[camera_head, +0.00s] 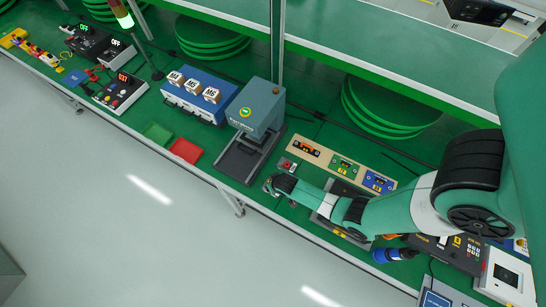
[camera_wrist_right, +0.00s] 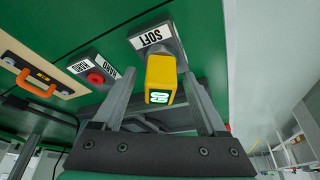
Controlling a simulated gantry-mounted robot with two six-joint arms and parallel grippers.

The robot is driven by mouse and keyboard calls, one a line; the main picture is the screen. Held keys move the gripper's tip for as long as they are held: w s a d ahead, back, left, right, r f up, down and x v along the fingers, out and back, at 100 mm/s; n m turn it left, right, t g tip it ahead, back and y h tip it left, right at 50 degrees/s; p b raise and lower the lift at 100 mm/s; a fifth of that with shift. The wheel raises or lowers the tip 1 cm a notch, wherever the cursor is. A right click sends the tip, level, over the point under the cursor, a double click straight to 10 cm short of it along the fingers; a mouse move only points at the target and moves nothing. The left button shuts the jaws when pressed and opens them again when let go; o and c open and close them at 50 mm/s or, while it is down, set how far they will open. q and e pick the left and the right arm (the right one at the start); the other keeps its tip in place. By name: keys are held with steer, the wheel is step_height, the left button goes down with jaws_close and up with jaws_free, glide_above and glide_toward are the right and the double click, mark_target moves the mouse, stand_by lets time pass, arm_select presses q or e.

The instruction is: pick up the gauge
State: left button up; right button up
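The gauge (camera_wrist_right: 160,80), which I take to be a small yellow box with a lit green-and-white display, shows in the right wrist view beside a grey block labelled SOFT (camera_wrist_right: 155,40). My right gripper (camera_wrist_right: 160,85) is open, with one finger on each side of the gauge. A gap shows on both sides, so the fingers look apart from it. In the head view my right gripper (camera_head: 270,186) is low over the green bench near its front edge; I cannot make out the gauge there. My left gripper is not in view.
A grey block labelled HARD with a red button (camera_wrist_right: 95,77) and a wooden board with an orange handle (camera_wrist_right: 40,80) are close by. The grey press (camera_head: 257,108) stands left of my right gripper. Red (camera_head: 185,150) and green (camera_head: 157,133) trays lie farther left.

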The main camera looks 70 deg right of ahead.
jaws_close()
stand_by(0.3)
steer(key=shift+r+p, duration=0.5)
steer(key=shift+r, duration=0.15)
step_height(320, 180, up, 3)
steer(key=shift+s+a+r+p, duration=0.1)
steer(key=shift+s+p, duration=0.05)
steer(key=shift+p, duration=1.1)
steer(key=s+a+r+p, duration=0.5)
steer(key=s+r+p, duration=0.2)
steer(key=s, duration=0.5)
steer(key=shift+v, duration=0.85)
steer(key=shift+d, duration=0.15)
